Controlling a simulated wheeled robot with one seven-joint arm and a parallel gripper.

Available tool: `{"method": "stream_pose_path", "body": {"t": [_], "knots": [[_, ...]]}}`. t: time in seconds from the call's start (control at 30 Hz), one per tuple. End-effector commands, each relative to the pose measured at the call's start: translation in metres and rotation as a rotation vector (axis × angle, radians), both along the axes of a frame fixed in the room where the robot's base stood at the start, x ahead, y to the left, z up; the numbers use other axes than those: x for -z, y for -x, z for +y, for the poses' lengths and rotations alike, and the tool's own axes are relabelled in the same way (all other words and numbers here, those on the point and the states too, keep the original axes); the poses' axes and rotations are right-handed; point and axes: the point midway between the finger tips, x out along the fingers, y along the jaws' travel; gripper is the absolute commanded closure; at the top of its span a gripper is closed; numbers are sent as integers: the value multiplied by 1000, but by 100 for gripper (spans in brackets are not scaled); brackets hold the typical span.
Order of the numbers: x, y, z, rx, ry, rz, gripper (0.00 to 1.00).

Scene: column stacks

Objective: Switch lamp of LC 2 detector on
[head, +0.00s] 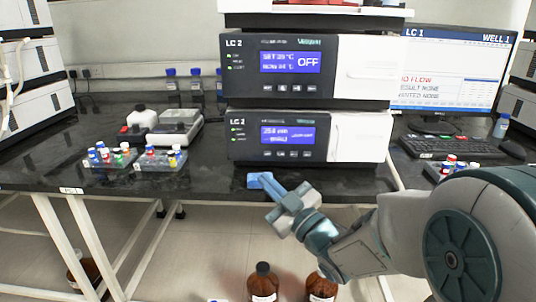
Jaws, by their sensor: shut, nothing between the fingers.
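The LC 2 stack stands on the bench in the head view. Its lower LC 2 unit (305,138) has a blue screen (287,134) with small, mostly unreadable text, a row of buttons (287,154) below it and small green lights at its left. Which unit is the detector I cannot read for sure. My gripper (259,180) is shut and empty. Its blue fingertips appear in front of the bench edge, below the lower unit and apart from its buttons.
A monitor (450,70) labelled LC 1 and a keyboard (455,146) stand at the right. Vial racks (160,160) and a small white device (175,127) are on the left. Brown bottles (263,284) stand below the bench (210,180). Bench surface left of the stack is partly clear.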

Motion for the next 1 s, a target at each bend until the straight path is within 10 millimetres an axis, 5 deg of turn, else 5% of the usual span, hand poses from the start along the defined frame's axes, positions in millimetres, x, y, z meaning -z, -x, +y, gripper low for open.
{"method": "stream_pose_path", "body": {"t": [0.7,1.0], "knots": [[1,-79,-5,6,0,0,100],[0,-89,-5,6,0,2,100]]}}
